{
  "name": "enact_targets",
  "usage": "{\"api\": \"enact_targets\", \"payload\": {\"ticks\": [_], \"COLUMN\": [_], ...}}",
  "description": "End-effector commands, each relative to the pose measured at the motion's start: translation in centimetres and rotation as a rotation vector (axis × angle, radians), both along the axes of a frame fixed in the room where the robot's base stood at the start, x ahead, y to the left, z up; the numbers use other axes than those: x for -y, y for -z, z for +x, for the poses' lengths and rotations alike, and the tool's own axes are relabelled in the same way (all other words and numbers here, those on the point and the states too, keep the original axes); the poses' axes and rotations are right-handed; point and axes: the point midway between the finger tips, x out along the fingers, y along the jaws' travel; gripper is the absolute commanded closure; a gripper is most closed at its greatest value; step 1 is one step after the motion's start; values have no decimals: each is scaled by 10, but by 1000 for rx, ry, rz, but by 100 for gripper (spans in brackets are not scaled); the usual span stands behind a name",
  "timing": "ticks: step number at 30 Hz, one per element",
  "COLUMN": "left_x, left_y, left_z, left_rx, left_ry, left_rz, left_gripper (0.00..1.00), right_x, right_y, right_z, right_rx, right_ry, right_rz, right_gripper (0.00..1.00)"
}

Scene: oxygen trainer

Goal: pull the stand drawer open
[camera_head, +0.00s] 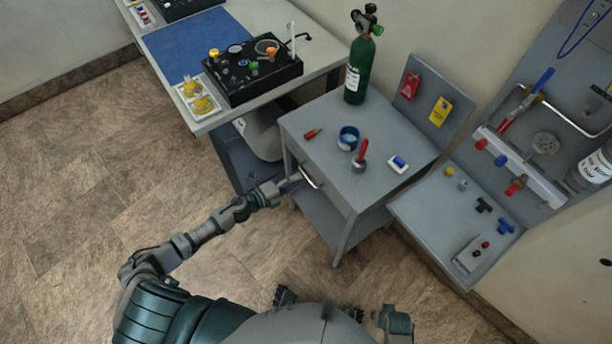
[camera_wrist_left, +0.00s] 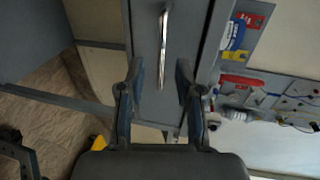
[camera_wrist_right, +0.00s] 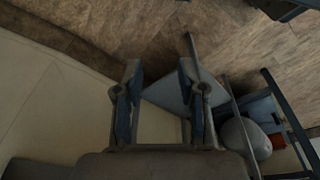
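The grey stand (camera_head: 325,145) is right of centre in the head view. Its drawer front faces my left arm and bears a bright metal bar handle (camera_head: 309,178). My left gripper (camera_head: 289,185) is just in front of the drawer front. In the left wrist view the handle (camera_wrist_left: 163,48) lies ahead of the open fingers (camera_wrist_left: 159,75), in line with the gap between them. Whether it reaches between the fingertips I cannot tell. The drawer front (camera_wrist_left: 145,30) looks flush with the stand. My right gripper (camera_wrist_right: 158,75) is open and empty, away from the drawer.
On the stand top are a green cylinder (camera_head: 359,72), a blue-and-white roll (camera_head: 348,138), and a red-handled tool (camera_head: 361,155). A workbench (camera_head: 255,25) stands at the upper left, and a wall panel (camera_head: 470,205) at the right. Floor to the left is clear.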

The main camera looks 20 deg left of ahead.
Motion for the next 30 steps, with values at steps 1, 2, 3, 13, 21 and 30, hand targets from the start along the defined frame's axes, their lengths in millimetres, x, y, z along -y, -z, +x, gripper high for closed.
{"api": "enact_targets", "payload": {"ticks": [1, 2, 3, 13, 21, 30], "left_x": [7, 10, 15, 32, 32, 31], "left_y": [2, 3, 5, 11, 11, 12], "left_z": [10, 14, 20, 41, 41, 41], "left_rx": [2, 3, 2, 0, 0, -2], "left_ry": [-1, -2, -2, -2, -2, -2], "left_rz": [-2, -2, 0, -1, 0, -1], "left_gripper": [66, 66, 66, 66, 73, 100], "right_x": [0, 0, 0, 0, 0, 1], "right_y": [-1, -1, -3, -13, -12, -11], "right_z": [1, 1, 1, 1, -3, -2], "right_rx": [2, 2, 2, 3, -5, -4], "right_ry": [0, 0, 0, 3, 4, 3], "right_rz": [0, 0, 0, 1, 1, -1], "right_gripper": [60, 60, 60, 60, 60, 60]}}
